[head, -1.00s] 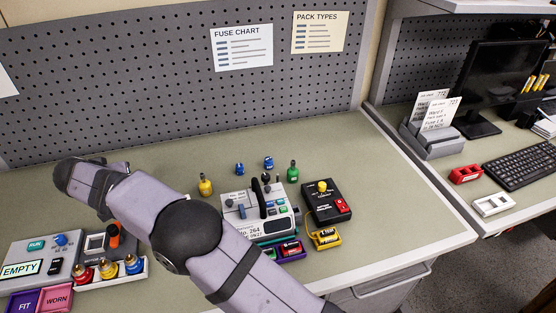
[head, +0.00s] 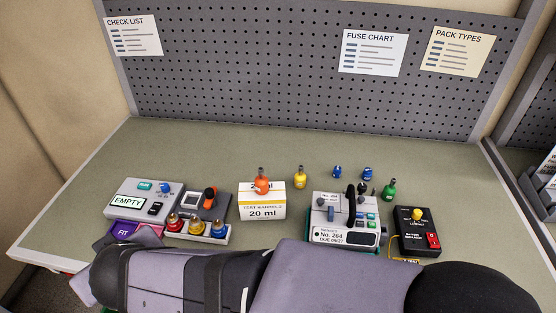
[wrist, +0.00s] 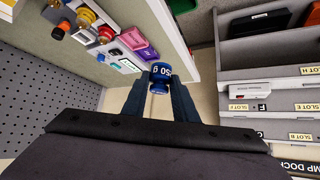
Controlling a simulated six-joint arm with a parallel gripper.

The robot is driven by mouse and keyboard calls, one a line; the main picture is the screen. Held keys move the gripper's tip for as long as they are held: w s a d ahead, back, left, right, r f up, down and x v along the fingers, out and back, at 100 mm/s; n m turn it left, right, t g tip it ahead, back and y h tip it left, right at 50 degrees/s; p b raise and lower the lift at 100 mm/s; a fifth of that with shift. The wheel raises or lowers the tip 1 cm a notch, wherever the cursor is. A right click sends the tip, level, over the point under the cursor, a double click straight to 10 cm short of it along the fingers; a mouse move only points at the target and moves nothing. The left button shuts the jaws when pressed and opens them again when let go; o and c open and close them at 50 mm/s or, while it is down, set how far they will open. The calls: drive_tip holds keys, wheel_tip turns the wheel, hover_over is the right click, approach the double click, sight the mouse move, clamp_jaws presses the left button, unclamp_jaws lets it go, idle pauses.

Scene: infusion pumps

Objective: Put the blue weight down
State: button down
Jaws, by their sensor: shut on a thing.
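In the wrist view my gripper (wrist: 156,92) is shut on a blue weight (wrist: 161,72) marked 50 g. The weight is between the two fingers, close to the tips, with the bench edge behind it on one side and grey slotted shelving on the other. In the head view my arm lies across the bottom of the picture, and the gripper and the held weight cannot be made out there. Two small blue pieces, one (head: 337,172) and another (head: 367,174), stand at the back of the bench.
A pump (head: 345,232), a black box (head: 418,240) and an EMPTY-labelled tester (head: 143,197) stand nearby.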

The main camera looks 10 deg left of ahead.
drive_tip(key=s+d+n+g+p, duration=0.1)
drive_tip(key=s+d+p, duration=0.1)
drive_tip(key=s+d, duration=0.1)
drive_tip(key=w+d+m+t+h+p, duration=0.1)
drive_tip(key=w+d+m+t+p, duration=0.2)
drive_tip(key=w, duration=1)
drive_tip(key=w+d+m+h+p, duration=0.15)
drive_tip(key=w+d, duration=0.25)
drive_tip(key=w, duration=0.8)
drive_tip(key=w+d+f+m+t+h+p, duration=0.1)
drive_tip(key=w+d+m+h+p, duration=0.2)
drive_tip(key=w+d, duration=1.2)
drive_tip(key=w+d+f+m+t+p, duration=0.1)
drive_tip(key=w+d+m+p, duration=0.1)
drive_tip(key=w+d, duration=0.45)
drive_tip(key=w+d+f+m+p, duration=0.2)
drive_tip(key=w+d, duration=0.1)
drive_tip(key=d, duration=0.7)
drive_tip(key=w+d+f+m+h+p, duration=0.1)
drive_tip(key=d+f+m+h, duration=0.1)
drive_tip(key=d, duration=1)
drive_tip(key=w+d+f+m+h+p, duration=0.1)
drive_tip(key=d+h, duration=0.1)
drive_tip(key=d, duration=1)
drive_tip(key=f+b, duration=0.2)
drive_tip(key=f, duration=0.1)
drive_tip(key=f+b, duration=0.3)
drive_tip(key=shift+s+a+f, duration=0.2)
drive_tip(key=shift+f, duration=0.2)
